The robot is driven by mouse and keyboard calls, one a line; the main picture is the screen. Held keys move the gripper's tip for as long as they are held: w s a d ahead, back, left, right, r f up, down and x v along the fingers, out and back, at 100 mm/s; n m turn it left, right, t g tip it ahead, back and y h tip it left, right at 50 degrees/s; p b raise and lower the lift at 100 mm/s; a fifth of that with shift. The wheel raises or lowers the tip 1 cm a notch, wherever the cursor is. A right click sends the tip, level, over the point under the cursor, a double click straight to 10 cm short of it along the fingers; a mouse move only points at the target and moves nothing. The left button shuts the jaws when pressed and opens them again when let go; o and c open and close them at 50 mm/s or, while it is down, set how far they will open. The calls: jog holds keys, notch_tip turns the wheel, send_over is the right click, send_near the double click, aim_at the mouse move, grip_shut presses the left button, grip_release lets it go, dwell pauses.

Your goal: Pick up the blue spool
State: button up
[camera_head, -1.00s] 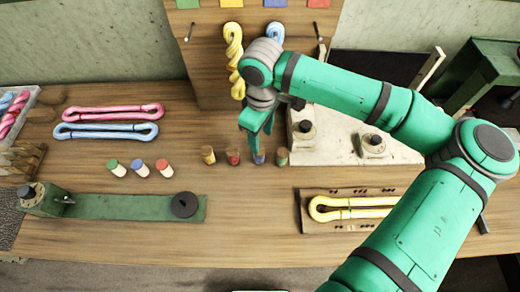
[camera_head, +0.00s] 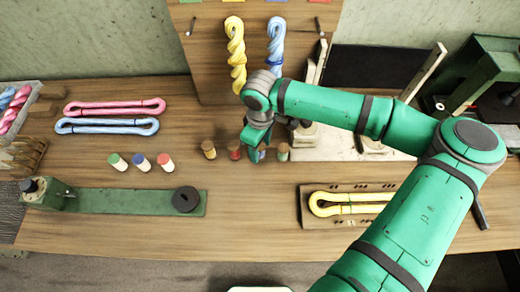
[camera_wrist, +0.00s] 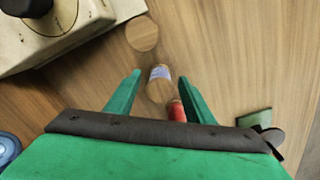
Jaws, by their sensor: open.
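The blue spool (camera_head: 262,154) stands upright on the table in a row of wooden-topped spools, partly hidden behind my gripper (camera_head: 254,152) in the head view. In the wrist view the spool (camera_wrist: 159,90) shows a wooden top and a blue and white band. My gripper (camera_wrist: 160,76) is open, with one green finger on each side of it. I cannot tell whether either finger touches it. The red spool (camera_wrist: 176,110) is close by the finger on the right, and another wooden-topped spool (camera_wrist: 142,35) stands beyond the fingertips.
A pale block (camera_head: 335,145) with dark knobs lies to the right.

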jog(key=shift+c, duration=0.2)
jog(key=c, duration=1)
jog(key=shift+r, duration=0.1)
